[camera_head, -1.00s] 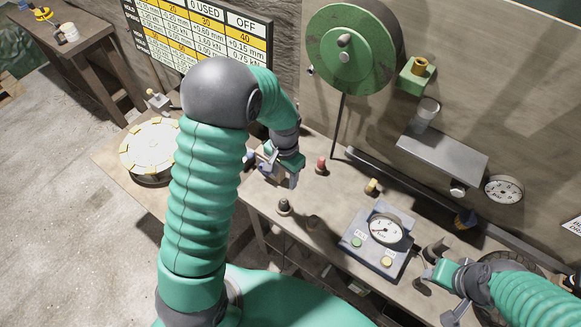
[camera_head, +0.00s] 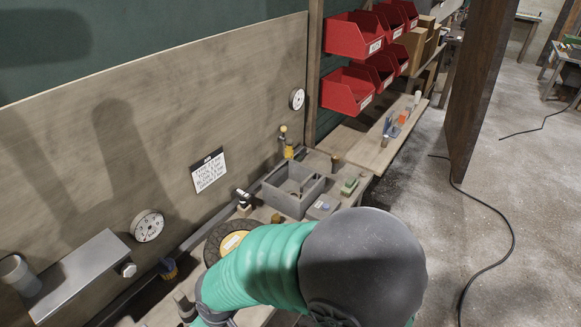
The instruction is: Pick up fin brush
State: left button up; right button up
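I cannot tell for sure which thing is the fin brush. A small green-topped block (camera_head: 349,186), possibly a brush, lies at the right end of the bench, beside a grey open box (camera_head: 293,190). My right arm crosses the lower middle of the view and hides part of the bench. Only a piece of its wrist end shows at the bottom edge; whether the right gripper is open or shut is not visible. My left gripper is out of view.
A round black-and-yellow disc (camera_head: 230,240) lies beside my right arm. A small grey-blue block (camera_head: 322,207) sits by the grey box. Red bins (camera_head: 352,36) hang above the back right. A wooden post (camera_head: 482,90) and floor cable (camera_head: 505,225) are at right.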

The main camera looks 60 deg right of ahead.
aim_at(350, 184)
jog(key=z, duration=5.3)
jog(key=u, duration=2.95)
jog(key=i+l, duration=0.35)
jog(key=i, duration=0.2)
jog(key=i+l, duration=0.3)
jog(key=i, duration=0.25)
jog(key=i+l, duration=0.35)
jog(key=i, duration=0.15)
jog(key=i+l, duration=0.35)
jog(key=i, duration=0.2)
